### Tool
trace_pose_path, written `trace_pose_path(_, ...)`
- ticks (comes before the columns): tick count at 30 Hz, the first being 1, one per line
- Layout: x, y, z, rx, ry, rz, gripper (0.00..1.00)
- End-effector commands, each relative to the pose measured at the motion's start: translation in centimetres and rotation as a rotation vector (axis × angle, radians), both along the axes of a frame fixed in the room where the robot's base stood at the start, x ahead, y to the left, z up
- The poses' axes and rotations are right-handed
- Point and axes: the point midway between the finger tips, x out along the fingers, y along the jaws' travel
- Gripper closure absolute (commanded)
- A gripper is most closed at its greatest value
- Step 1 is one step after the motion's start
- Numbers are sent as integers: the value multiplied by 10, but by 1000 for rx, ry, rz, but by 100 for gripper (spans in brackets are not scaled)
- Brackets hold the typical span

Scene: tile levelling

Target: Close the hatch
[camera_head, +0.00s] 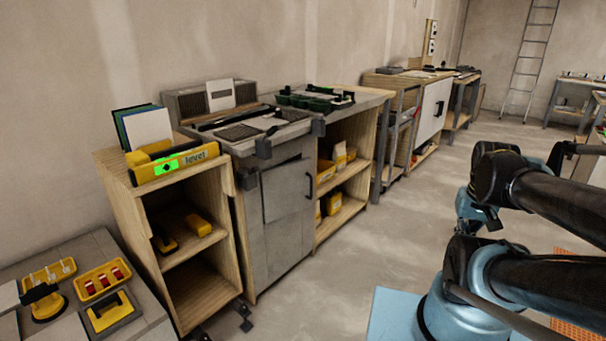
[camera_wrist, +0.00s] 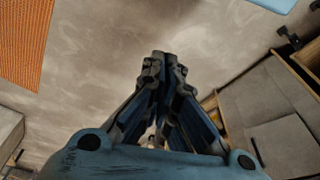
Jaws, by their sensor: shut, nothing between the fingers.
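The hatch (camera_head: 287,189) is a grey panel with a black handle (camera_head: 308,185) on the front of the grey cabinet (camera_head: 293,240). It looks slightly ajar, with its edges out of line with the front around it; how far it stands out is hard to tell. In the wrist view, my gripper (camera_wrist: 163,58) is shut and empty, with its fingertips together above bare floor. Grey panels of what looks like the cabinet front (camera_wrist: 265,95) show at the right of that view, apart from the fingers. In the head view my arm is at the right, well away from the hatch.
An open wooden shelf (camera_head: 205,290) with a yellow level (camera_head: 175,163) on top stands left of the cabinet. A low table (camera_head: 150,322) with yellow trays is at the lower left. The floor (camera_head: 345,265) before the cabinet is largely clear. An orange mat (camera_wrist: 25,40) lies on the floor.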

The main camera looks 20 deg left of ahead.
Motion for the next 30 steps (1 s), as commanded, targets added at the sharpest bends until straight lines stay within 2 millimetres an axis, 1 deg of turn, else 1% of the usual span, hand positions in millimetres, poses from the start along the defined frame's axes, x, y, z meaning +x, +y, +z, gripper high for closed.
trace_pose_path(9, 0, 0, 0, 0, 0, 0, 100)
trace_pose_path(11, -6, 1, 4, 1, -11, 3, 100)
trace_pose_path(14, 0, 4, 9, 5, -23, 19, 100)
trace_pose_path(16, 11, 9, 13, 12, -35, 43, 100)
trace_pose_path(20, 40, 28, 25, 30, -70, 111, 100)
trace_pose_path(26, 91, 59, 41, 62, -135, 221, 100)
trace_pose_path(30, 127, 85, 48, 84, -182, 297, 100)
